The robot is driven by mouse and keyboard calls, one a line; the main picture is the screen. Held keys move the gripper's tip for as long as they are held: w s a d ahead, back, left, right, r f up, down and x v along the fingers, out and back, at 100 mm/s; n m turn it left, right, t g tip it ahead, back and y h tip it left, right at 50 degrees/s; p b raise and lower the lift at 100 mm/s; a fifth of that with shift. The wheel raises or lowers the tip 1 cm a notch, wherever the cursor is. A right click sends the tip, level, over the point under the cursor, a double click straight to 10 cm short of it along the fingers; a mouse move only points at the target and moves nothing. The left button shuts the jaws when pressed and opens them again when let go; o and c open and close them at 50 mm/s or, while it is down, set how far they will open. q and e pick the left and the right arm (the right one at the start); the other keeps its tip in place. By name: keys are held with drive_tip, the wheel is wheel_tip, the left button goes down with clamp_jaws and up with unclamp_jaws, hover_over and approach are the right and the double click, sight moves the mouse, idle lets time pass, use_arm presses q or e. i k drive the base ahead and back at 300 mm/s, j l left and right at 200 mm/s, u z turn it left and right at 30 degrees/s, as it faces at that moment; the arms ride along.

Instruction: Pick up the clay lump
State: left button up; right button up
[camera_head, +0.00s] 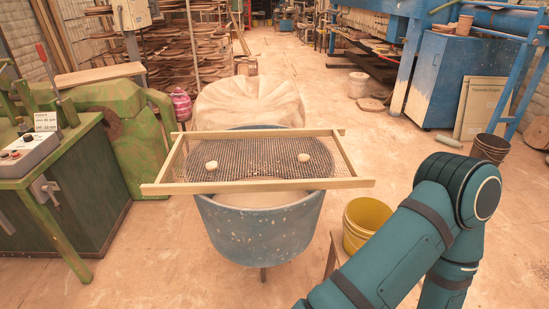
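Two small pale lumps that look like clay lie on a dark mesh screen in a light wooden frame. One clay lump (211,166) is on the left part of the mesh, the other clay lump (304,158) on the right part. The wooden frame (255,185) rests across the rim of a blue tub (262,226). My teal right arm is at the lower right, bent, with no fingers showing. Neither gripper is in view, and neither lump is touched by an arm.
A yellow bucket (366,222) stands right of the tub, close to my arm. A green machine (112,130) stands on the left with a control box. A large pale sack (249,103) sits behind the tub. The floor beyond is mostly open.

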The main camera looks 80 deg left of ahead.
sight(302, 158)
drive_tip(key=u, duration=2.3)
